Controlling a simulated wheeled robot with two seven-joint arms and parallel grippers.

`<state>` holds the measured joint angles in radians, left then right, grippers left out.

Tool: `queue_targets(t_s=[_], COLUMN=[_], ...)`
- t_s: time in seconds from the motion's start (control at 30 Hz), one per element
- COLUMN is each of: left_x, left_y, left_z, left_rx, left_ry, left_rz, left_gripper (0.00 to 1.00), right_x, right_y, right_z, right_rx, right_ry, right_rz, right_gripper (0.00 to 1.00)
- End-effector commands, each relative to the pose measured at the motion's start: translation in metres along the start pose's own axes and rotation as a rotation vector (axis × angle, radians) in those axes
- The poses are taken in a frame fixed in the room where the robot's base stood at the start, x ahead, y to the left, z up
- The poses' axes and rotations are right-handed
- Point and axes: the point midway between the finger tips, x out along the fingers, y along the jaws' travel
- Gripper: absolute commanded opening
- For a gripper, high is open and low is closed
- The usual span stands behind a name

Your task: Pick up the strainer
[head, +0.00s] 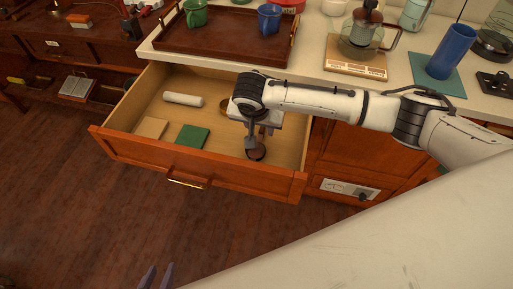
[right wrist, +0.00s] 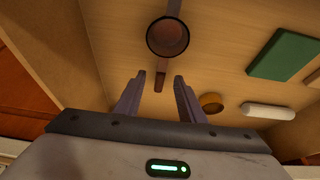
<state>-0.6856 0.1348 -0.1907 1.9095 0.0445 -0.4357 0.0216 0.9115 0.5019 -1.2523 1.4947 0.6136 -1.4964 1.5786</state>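The strainer (right wrist: 168,36) has a round dark-brown bowl and a thin handle, and lies on the drawer floor. In the head view its bowl (head: 257,153) shows near the drawer's front right corner, partly covered by my gripper. My right gripper (right wrist: 159,76) is open and empty, above the drawer floor. In the right wrist view the handle's end appears between its fingertips; I see no contact. In the head view the right gripper (head: 257,139) is just behind the bowl. My left gripper (head: 157,272) shows only its fingertips at the bottom edge, apart and empty.
The counter above carries a tray (head: 215,47) with mugs, a glass pot (head: 362,38) and a blue cylinder (head: 452,50).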

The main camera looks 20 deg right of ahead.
Motion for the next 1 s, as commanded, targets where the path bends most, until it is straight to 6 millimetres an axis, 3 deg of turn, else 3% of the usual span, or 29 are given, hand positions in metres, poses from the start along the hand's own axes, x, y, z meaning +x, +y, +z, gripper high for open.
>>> queue_targets(t_s=[0.2, 0.43, 0.67, 1.0], left_x=[0.001, 0.001, 0.001, 0.001], left_y=[-0.001, -0.001, -0.001, -0.001], left_z=[0.001, 0.001, 0.001, 0.001], left_rx=[0.000, 0.000, 0.000, 0.000], left_ry=[0.000, 0.000, -0.001, -0.001], left_rz=[-0.001, -0.001, -0.001, -0.001], left_gripper=[0.31, 0.31, 0.31, 0.31], right_x=[0.024, 0.025, 0.025, 0.020], right_y=[-0.001, -0.001, -0.001, -0.001], right_z=[-0.001, 0.000, -0.001, -0.003], right_rx=[-0.001, -0.001, -0.001, 0.000], right_ry=[0.001, 0.001, 0.001, 0.001], right_rz=[-0.001, -0.002, -0.002, -0.003], right_gripper=[0.36, 0.36, 0.00, 0.00])
